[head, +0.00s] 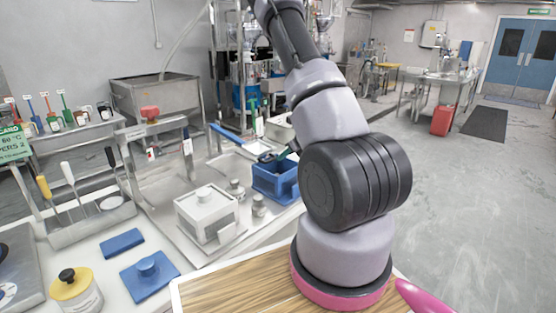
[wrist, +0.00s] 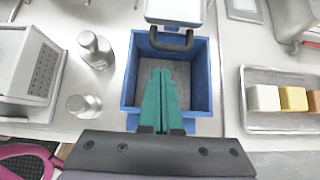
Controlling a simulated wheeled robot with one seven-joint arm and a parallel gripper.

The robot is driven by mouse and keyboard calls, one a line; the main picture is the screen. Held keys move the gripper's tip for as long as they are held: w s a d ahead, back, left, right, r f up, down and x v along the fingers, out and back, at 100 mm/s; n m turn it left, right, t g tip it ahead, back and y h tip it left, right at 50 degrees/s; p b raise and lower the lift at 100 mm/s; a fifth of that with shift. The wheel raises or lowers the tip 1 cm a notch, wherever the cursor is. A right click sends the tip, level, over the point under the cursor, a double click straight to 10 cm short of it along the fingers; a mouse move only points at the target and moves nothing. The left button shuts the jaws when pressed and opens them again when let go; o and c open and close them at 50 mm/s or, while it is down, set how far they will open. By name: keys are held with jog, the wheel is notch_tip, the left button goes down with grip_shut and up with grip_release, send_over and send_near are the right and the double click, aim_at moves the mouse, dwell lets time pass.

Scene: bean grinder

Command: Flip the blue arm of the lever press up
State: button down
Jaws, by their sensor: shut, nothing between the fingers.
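A blue bar (head: 226,133) lies low and slanted on the metal bench in the head view, running to a pale flat plate (head: 257,147). It looks like the lever press's arm, though I cannot tell for sure. Beside it stands an open blue box (head: 275,180), with a dark loop handle at its far edge. My gripper (head: 279,157) is partly hidden behind my arm. In the wrist view its green fingers (wrist: 161,72) are shut and empty over the blue box (wrist: 202,90). A pale block (wrist: 175,10) and the dark handle (wrist: 172,43) are just ahead of the fingertips; contact is unclear.
A white boxy unit (head: 207,212) and small metal weights (head: 259,205) stand left of the box. A tray with colored blocks (wrist: 295,98) is to the right in the wrist view. A wooden board (head: 235,291) lies in front.

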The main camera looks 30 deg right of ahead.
jog(key=x, duration=0.8)
jog(key=shift+w+a+f, duration=0.1)
